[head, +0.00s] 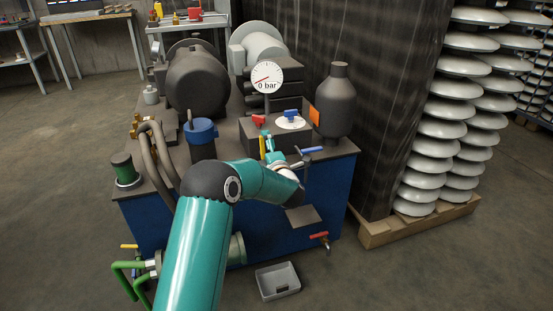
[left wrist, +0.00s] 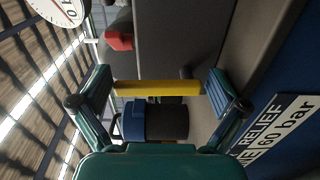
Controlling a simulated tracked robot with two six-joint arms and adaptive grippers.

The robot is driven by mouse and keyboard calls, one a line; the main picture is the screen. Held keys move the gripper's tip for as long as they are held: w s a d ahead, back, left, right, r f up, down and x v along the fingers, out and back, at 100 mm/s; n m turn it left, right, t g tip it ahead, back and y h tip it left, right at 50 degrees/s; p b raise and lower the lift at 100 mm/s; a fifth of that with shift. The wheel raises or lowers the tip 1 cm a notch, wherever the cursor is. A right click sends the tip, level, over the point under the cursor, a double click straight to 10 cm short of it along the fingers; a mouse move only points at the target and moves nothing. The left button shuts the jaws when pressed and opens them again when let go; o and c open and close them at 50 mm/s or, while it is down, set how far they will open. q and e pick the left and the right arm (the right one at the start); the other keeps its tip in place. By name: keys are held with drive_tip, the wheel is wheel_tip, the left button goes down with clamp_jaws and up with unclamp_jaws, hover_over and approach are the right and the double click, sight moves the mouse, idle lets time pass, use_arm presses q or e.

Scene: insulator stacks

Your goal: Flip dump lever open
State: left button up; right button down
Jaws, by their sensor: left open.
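A yellow lever bar (left wrist: 158,88) lies crosswise between the two fingertips of my left gripper (left wrist: 160,92) in the left wrist view. The fingers are open, one near each end of the bar; whether they touch it I cannot tell. In the head view the yellow lever (head: 263,145) stands upright in front of the dark block on the blue power unit, and my left gripper (head: 272,154) is right at it, partly hidden by my arm. No marking shows which handle is the dump lever. My right gripper is not in view.
Close by are a red part (head: 258,120), a blue knob (head: 291,114) on a white dial and a blue-handled valve (head: 312,150). The gauge (head: 266,77) reads 0 bar. A dark accumulator (head: 336,105) stands to the right. A grey tray (head: 278,281) lies on the floor.

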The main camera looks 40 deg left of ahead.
use_arm(q)
drive_tip(key=v, duration=1.2)
drive_tip(key=shift+w, duration=0.1)
drive_tip(key=w+d+f+m+t+h, duration=0.1)
drive_tip(key=d+f+m+h, duration=0.4)
drive_tip(key=f, duration=0.4)
drive_tip(key=d+f+m+t+h, duration=0.1)
drive_tip(key=d+f+m+h, duration=0.15)
drive_tip(key=d+f, duration=0.45)
drive_tip(key=s+d+f+m+g+h, duration=0.1)
drive_tip(key=s+d+f+m+h, duration=0.25)
drive_tip(key=d+f, duration=0.3)
drive_tip(key=s+d+f+m+g+h, duration=0.1)
drive_tip(key=s+d+f+m+h, duration=0.2)
drive_tip(key=d+f+m, duration=0.3)
drive_tip(key=s+d+f+m+g+h, duration=0.35)
drive_tip(key=s+d+m, duration=0.25)
drive_tip(key=s, duration=0.3)
drive_tip(key=s+d+f+m+g+h, duration=0.35)
drive_tip(key=s+d+m, duration=0.25)
drive_tip(key=s, duration=0.4)
wheel_tip(320, 180, up, 39)
drive_tip(key=y+p, duration=0.1)
drive_tip(key=p, duration=3.7)
drive_tip(key=shift+w+a+f+n+g, duration=0.2)
drive_tip(key=shift+w+a+n+g, duration=0.05)
drive_tip(key=shift+n+g, duration=0.05)
